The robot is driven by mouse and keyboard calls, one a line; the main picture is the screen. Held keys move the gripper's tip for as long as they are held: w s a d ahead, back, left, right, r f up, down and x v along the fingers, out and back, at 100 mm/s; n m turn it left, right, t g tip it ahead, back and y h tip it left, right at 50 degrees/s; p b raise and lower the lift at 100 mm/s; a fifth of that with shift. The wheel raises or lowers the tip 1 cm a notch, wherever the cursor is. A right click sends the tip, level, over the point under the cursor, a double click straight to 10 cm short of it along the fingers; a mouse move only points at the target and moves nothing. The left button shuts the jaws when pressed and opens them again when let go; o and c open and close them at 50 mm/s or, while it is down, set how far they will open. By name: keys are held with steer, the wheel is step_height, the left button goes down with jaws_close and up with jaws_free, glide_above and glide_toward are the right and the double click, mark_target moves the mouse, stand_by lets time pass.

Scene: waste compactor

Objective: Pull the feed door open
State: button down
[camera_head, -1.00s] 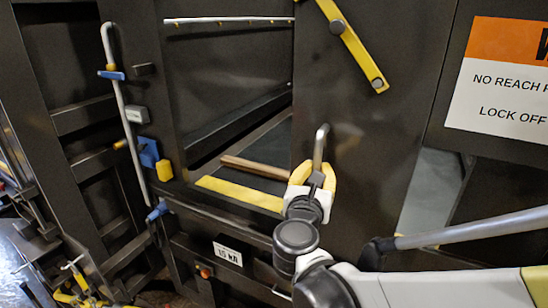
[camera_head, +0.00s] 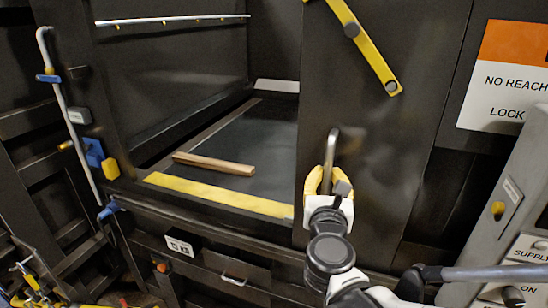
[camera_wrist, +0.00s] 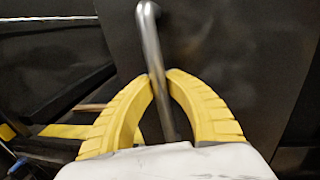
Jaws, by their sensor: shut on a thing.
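The feed door (camera_head: 372,175) is a dark sliding panel with a yellow diagonal bar on it. It stands partly open, with the feed opening (camera_head: 270,135) showing to its left. Its metal handle (camera_head: 333,142) is a bent bar near the panel's left edge. My gripper (camera_head: 328,180) is shut on the handle. In the wrist view the yellow fingers (camera_wrist: 160,80) close around the handle bar (camera_wrist: 151,42) from both sides. The handle's lower part is hidden by my gripper.
A wooden strip (camera_head: 214,164) lies inside the opening behind a yellow sill strip (camera_head: 218,195). A grey supply box (camera_head: 510,215) stands at the right, below a warning sign (camera_head: 505,75). A grey rod with blue clips (camera_head: 75,130) stands at the left.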

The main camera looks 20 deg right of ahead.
stand_by(0.3)
steer(key=c, duration=1.4)
jaws_free()
steer(key=shift+o, duration=0.2)
steer(key=shift+s, duration=0.1)
steer(key=v, duration=1.2)
steer(key=shift+d, duration=0.1)
